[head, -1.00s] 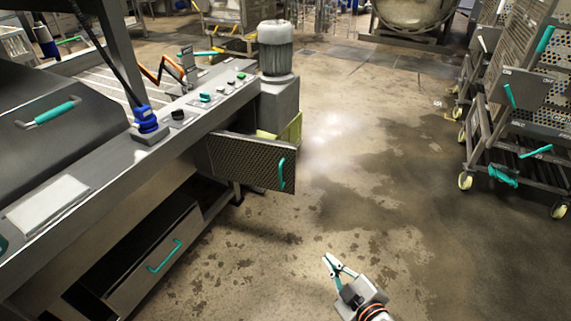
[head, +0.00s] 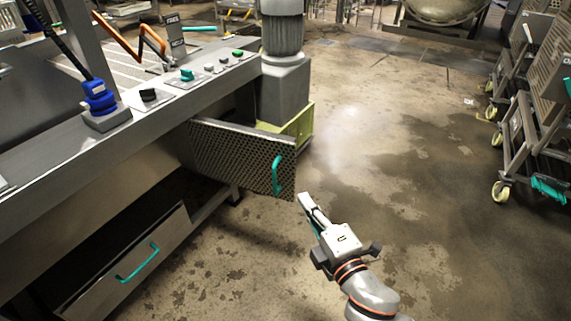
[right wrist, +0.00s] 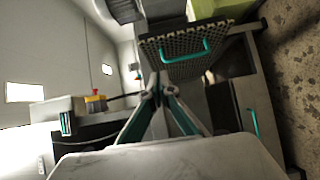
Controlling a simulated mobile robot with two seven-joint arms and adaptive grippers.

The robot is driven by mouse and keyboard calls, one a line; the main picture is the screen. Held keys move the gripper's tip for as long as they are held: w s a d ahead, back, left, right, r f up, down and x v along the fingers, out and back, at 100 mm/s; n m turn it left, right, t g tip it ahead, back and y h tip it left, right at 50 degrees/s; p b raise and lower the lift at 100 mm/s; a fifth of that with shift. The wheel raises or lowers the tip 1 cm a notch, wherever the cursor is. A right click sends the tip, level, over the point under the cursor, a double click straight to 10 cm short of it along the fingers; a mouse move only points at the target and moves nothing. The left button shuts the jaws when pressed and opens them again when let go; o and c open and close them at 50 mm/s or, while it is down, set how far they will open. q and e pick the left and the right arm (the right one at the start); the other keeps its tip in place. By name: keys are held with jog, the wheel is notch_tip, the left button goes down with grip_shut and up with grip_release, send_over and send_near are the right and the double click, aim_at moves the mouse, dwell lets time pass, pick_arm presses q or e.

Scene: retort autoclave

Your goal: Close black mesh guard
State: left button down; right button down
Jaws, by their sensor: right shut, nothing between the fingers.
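The black mesh guard (head: 235,155) stands swung out from the side of the machine, with a teal handle (head: 278,175) near its free edge. My right gripper (head: 303,198) is just right of and below that free edge in the head view, apart from the handle, with its fingers shut and empty. In the right wrist view the guard (right wrist: 190,66) with its teal handle (right wrist: 186,52) is ahead of the closed fingertips (right wrist: 158,84). Whether the fingertips touch the guard cannot be told. My left gripper does not show.
The machine's counter (head: 165,105) with knobs and buttons runs above the guard. An open drawer-like panel (head: 140,265) with a teal handle sits below left. A grey motor (head: 284,70) stands behind the guard. Wheeled racks (head: 525,130) stand at right; the floor between is clear.

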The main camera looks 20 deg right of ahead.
jog(key=b, duration=0.1)
send_near(288, 155)
jog(key=w+a, duration=0.3)
jog(key=w+d, duration=0.1)
jog(key=w+d+b, duration=0.1)
jog(key=shift+w+d+f, duration=0.15)
jog(key=shift+w+f, duration=0.15)
jog(key=shift+w, duration=0.1)
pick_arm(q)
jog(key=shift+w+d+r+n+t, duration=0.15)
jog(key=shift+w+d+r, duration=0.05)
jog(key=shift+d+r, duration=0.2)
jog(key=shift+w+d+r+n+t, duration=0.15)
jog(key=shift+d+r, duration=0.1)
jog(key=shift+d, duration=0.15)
pick_arm(e)
jog(key=shift+w+d+r, duration=0.1)
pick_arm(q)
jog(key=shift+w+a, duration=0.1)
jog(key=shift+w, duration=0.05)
